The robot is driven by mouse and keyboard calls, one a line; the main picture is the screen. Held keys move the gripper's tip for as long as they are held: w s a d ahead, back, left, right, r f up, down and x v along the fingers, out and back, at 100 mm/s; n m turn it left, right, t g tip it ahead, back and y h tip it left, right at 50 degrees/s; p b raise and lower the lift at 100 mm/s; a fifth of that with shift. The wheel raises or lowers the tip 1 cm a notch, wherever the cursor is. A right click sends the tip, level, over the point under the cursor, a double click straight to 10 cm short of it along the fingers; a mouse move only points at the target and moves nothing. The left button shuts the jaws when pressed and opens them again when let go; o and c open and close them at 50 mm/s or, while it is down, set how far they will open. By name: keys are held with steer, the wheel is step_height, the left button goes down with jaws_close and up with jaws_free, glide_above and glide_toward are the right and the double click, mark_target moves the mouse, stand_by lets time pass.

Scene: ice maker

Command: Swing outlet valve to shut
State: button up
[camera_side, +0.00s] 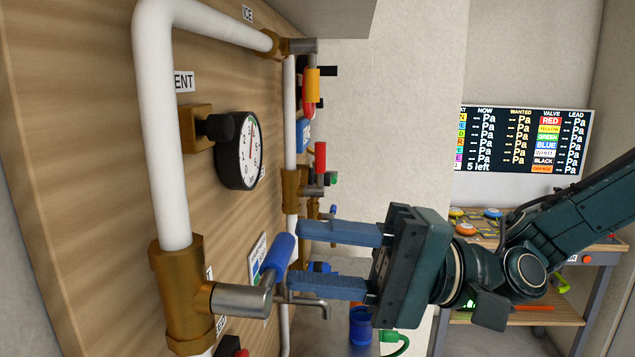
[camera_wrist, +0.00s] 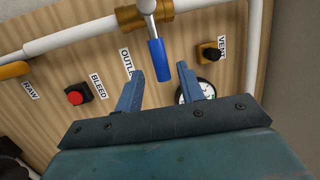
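The outlet valve has a blue handle (camera_side: 277,258) on a steel stem and a brass body (camera_side: 183,295) in the white pipe. In the wrist view the blue handle (camera_wrist: 157,60) is beside a partly covered label (camera_wrist: 127,62) reading "OUTL". My gripper (camera_side: 296,256) is open, with its two blue fingers apart and nothing held. In the wrist view the handle's free end appears between the fingertips of my gripper (camera_wrist: 160,70), with a gap on both sides. In the side view the fingertips are close to the handle; I cannot tell if they touch it.
A pressure gauge (camera_side: 239,150) and white pipe (camera_side: 160,120) stand out from the wooden panel (camera_side: 85,150). Red-handled (camera_side: 320,157) and orange-handled (camera_side: 312,85) valves are farther along. The wrist view shows a red BLEED button (camera_wrist: 76,97) and a black VENT knob (camera_wrist: 211,52).

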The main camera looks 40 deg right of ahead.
step_height(320, 180, up, 7)
steer(key=d, duration=0.1)
steer(key=shift+s, duration=0.4)
stand_by(0.3)
steer(key=shift+f, duration=0.2)
steer(key=d+f+n+g+h, duration=0.1)
steer(key=d+f+n+h, duration=0.4)
steer(key=d+f+h, duration=0.7)
steer(key=s+d+f+g+h, duration=0.2)
steer(key=s+d+f, duration=0.1)
steer(key=s+d, duration=0.2)
steer(key=s+d+f+n+g+h, duration=0.1)
steer(key=s+d, duration=0.4)
steer(key=d, duration=0.5)
step_height(320, 180, down, 2)
steer(key=shift+s+f+g+h, duration=0.15)
steer(key=shift+s+g+h, duration=0.2)
steer(key=shift+g+h, duration=0.5)
